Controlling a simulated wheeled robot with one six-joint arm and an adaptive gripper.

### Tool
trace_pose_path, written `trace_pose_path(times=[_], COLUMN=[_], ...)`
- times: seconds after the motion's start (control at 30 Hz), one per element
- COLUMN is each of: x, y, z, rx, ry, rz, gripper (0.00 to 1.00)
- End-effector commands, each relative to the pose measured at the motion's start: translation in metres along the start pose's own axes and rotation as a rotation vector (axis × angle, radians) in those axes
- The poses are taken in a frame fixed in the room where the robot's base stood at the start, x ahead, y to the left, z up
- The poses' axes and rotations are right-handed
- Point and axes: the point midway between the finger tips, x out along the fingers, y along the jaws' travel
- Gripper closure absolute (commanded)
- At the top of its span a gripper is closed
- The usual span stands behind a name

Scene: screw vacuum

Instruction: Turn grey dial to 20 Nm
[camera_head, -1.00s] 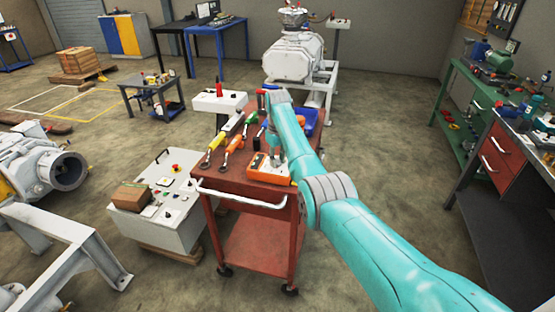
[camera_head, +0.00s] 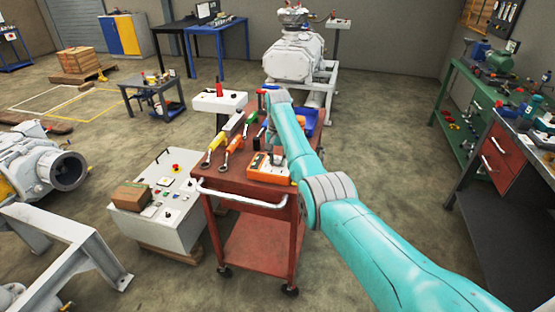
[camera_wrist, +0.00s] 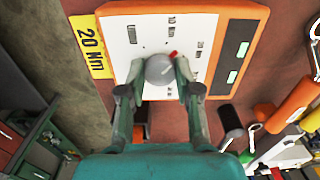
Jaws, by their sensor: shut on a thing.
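The grey dial (camera_wrist: 160,70) sits on a white panel with small printed marks, in an orange box (camera_wrist: 257,12). A small red mark shows at the dial's upper right edge. My gripper (camera_wrist: 160,75) is shut on the dial, one finger on each side. A yellow label (camera_wrist: 91,46) reading "20 Nm" is at the box's left in the wrist view. In the head view the orange box (camera_head: 266,177) lies at the cart's near end, and my arm hides most of the gripper.
The red cart (camera_head: 260,235) also carries tools with orange, yellow and green handles (camera_head: 233,143) beside the box, and a blue bin (camera_head: 310,120) behind my arm. A grey control cabinet (camera_head: 160,225) stands left of the cart. The floor to the right is clear up to the workbench (camera_head: 455,95).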

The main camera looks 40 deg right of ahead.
Motion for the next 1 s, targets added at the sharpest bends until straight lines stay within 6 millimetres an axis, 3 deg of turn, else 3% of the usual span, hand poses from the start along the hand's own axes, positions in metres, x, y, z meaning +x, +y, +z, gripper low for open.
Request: trace_pose_path(times=[0.5,1.0], x=[-0.0002,-0.0003], y=[-0.0003,-0.0004], z=[-0.0002,-0.0002], rx=[0.316,0.366], ry=[0.001,0.001], rz=[0.0,-0.001], gripper=[1.0,1.0])
